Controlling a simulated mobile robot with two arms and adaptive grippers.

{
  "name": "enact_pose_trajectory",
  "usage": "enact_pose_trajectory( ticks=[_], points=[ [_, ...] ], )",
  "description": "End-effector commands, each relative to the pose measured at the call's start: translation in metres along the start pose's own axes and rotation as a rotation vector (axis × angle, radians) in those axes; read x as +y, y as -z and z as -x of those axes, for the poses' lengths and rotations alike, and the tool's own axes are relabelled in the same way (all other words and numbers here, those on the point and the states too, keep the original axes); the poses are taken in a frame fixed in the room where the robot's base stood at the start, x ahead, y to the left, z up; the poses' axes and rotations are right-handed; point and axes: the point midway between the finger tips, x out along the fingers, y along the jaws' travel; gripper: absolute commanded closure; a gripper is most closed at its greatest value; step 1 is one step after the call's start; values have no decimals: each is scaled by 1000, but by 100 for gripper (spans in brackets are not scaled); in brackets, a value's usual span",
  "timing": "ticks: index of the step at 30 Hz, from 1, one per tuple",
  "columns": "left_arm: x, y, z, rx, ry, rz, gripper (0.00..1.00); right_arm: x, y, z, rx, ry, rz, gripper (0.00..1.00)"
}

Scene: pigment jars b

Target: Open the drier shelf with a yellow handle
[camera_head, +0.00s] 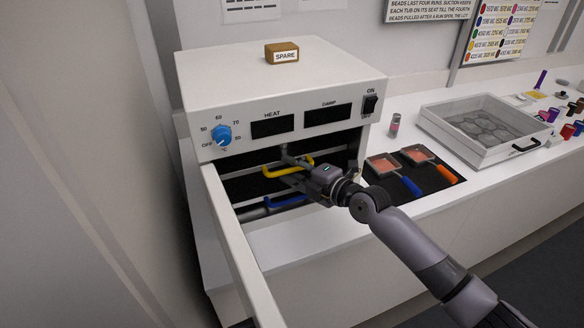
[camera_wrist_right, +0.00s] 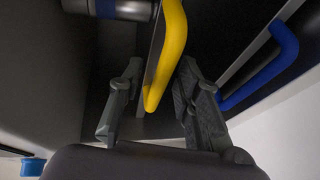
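The white drier (camera_head: 250,95) stands on the counter with its front door (camera_head: 235,245) swung open. Inside, a yellow handle (camera_head: 270,172) sits above a blue handle (camera_head: 285,203). My right gripper (camera_head: 290,180) reaches into the drier at the yellow handle. In the right wrist view the yellow handle (camera_wrist_right: 170,45) lies between the two spread fingers (camera_wrist_right: 160,90), nearer the right finger; I cannot tell whether it touches. The blue handle (camera_wrist_right: 265,70) is off to the right there. The gripper hides part of the shelf fronts. My left gripper is not in view.
A SPARE block (camera_head: 282,53) sits on the drier. The blue dial (camera_head: 222,135) is on its front. To the right are a small jar (camera_head: 394,125), a dark mat (camera_head: 440,184) with two orange-filled scoops, and a clear-topped case (camera_head: 475,150).

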Motion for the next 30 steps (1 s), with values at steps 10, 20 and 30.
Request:
enact_pose_trajectory(
  ticks=[10, 20, 30],
  points=[
    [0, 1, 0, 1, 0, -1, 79, 0, 0, -2, 0, 0, 1, 72],
    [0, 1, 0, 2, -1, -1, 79, 0, 0, -1, 0, 0, 1, 94],
    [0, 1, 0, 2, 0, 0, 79, 0, 0, -1, -1, 0, 0, 100]
  ],
)
